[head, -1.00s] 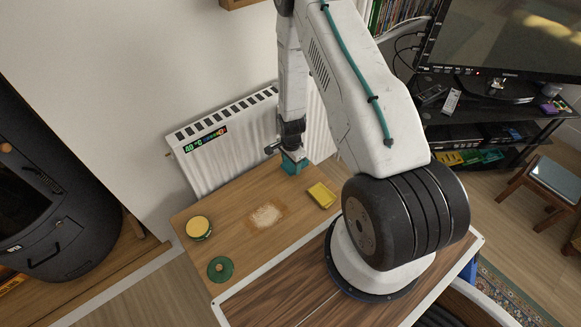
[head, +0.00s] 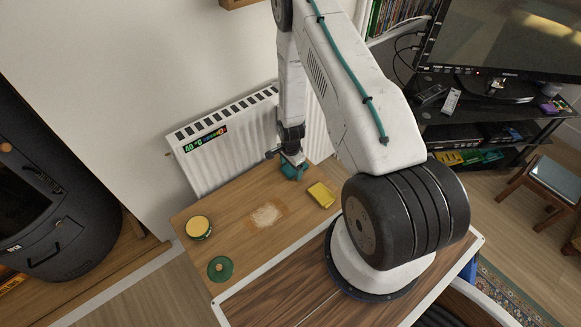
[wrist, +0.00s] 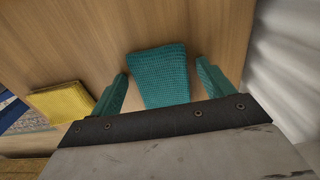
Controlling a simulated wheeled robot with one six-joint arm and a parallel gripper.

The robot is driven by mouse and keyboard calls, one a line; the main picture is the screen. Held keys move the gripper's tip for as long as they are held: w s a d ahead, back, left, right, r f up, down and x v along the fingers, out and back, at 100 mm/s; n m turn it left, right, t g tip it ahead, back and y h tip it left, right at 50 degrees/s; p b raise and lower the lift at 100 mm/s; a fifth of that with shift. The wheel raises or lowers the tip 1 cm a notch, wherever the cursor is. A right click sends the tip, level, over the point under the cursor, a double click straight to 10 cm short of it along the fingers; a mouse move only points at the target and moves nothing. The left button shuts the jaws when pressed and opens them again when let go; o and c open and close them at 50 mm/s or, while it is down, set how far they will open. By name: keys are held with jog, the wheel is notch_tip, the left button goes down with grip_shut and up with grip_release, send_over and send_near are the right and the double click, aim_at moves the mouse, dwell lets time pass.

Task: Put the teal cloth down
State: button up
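The teal cloth (wrist: 160,75) is a folded, knitted-looking pad. In the wrist view it lies on the wooden table top (wrist: 90,40), between my fingers. My gripper (wrist: 163,88) has two teal fingers spread wide, one on each side of the cloth, with a gap showing on both sides. In the head view my gripper (head: 293,172) is low over the back of the table, near the radiator. There the cloth and the teal fingers blend together and I cannot separate them.
A yellow folded cloth (head: 321,195) lies right of my gripper. A pale crumbly patch (head: 267,215) is on the table in front. A round yellow-topped tin (head: 198,227) and a green disc (head: 220,268) sit at left. A white radiator (head: 225,140) stands behind the table.

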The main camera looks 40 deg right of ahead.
jog(key=shift+r, duration=0.1)
notch_tip(320, 180, up, 12)
notch_tip(320, 180, up, 16)
jog(key=n, duration=0.4)
send_over(291, 168)
jog(key=w+a, duration=0.1)
jog(key=a, duration=0.2)
jog(key=s+a+r+n, duration=0.2)
jog(key=s+a+r, duration=0.1)
jog(key=r, duration=0.5)
jog(key=s+a+r+n, duration=0.2)
jog(key=r, duration=0.6)
jog(key=s+a+r+n, duration=0.2)
jog(key=s+r+n, duration=0.1)
jog(key=s+r, duration=0.2)
jog(key=s+a+r+n, duration=0.2)
jog(key=s+r+n, duration=0.1)
jog(key=s, duration=0.7)
jog(key=s+a+r+n+t, duration=0.1)
jog(key=s+a+r+n, duration=0.2)
jog(key=s+r, duration=0.3)
jog(key=shift+s+r+n, duration=0.3)
jog(key=shift+s+r, duration=0.05)
jog(key=shift+s, duration=0.85)
jog(key=shift+o, duration=0.4)
